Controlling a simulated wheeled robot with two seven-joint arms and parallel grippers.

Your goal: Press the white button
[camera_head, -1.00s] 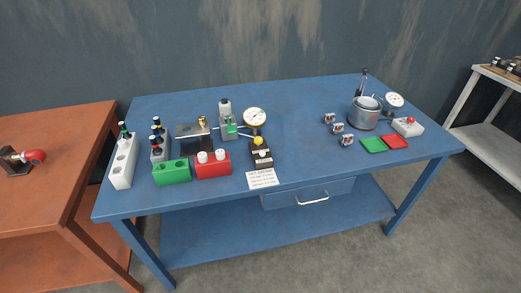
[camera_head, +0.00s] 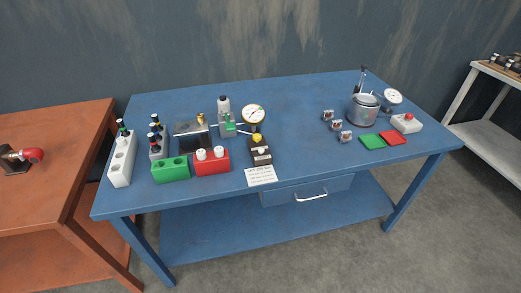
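A small dark brown box (camera_head: 260,157) stands near the front middle of the blue table, just behind a white printed card (camera_head: 261,175). A small white round spot on its upper face looks like the white button (camera_head: 261,148). A yellow knob (camera_head: 257,138) sits at the box's back end. Neither of my grippers is in view, and nothing touches the dark box.
The blue table (camera_head: 300,153) has free room right of the dark box. A green block (camera_head: 171,172), a pressure gauge (camera_head: 253,116) and a metal pot (camera_head: 363,109) stand on it. A white box with a red button (camera_head: 407,123) is at right. An orange table (camera_head: 60,140) stands left.

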